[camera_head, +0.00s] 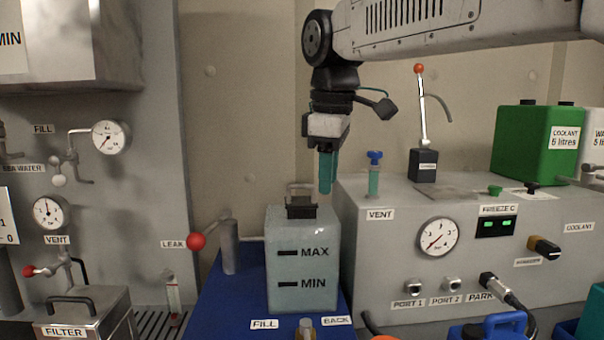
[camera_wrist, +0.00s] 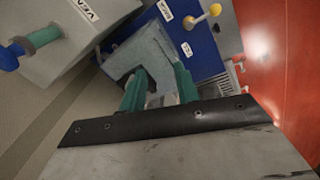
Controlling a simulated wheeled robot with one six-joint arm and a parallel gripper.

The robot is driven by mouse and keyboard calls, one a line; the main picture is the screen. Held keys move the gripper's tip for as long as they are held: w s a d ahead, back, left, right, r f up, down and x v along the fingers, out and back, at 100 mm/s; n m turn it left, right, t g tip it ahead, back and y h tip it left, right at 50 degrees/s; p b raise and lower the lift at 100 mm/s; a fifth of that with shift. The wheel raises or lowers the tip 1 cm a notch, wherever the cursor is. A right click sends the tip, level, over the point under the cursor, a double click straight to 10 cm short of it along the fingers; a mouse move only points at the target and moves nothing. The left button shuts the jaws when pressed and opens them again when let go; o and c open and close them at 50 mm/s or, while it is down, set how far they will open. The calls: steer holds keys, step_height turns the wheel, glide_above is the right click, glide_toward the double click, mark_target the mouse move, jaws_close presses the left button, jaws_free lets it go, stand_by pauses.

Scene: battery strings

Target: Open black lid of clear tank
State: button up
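The clear tank (camera_head: 302,262) is a pale, see-through box marked MAX and MIN, standing on a blue base. Its black lid (camera_head: 301,208) sits at the top, with a thin frame-like part rising above it. My gripper (camera_head: 325,188) points down with teal fingers, just right of the lid and slightly above the tank top; it appears apart from the lid. In the wrist view my gripper (camera_wrist: 160,72) has its two fingers spread, with the tank (camera_wrist: 148,50) beyond them. The lid is not clear in the wrist view, and the fingers hide part of the tank.
A red-knobbed LEAK lever (camera_head: 197,241) stands left of the tank. A grey panel box (camera_head: 385,275) with a gauge and a blue-topped vent (camera_head: 375,175) stands close on the right. A green coolant can (camera_head: 535,143) is farther right. The blue base (camera_head: 215,300) has bare room at front left.

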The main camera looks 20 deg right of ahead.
mark_target(301, 186)
steer(key=w+a+r+n, duration=0.2)
steer(key=w+r+n, duration=0.25)
steer(key=w, duration=0.35)
steer(key=f, duration=0.2)
steer(key=w+f, duration=0.1)
steer(key=f, duration=0.3)
steer(key=shift+w+d+f, duration=0.2)
steer(key=shift+d+f, duration=0.15)
jaws_close()
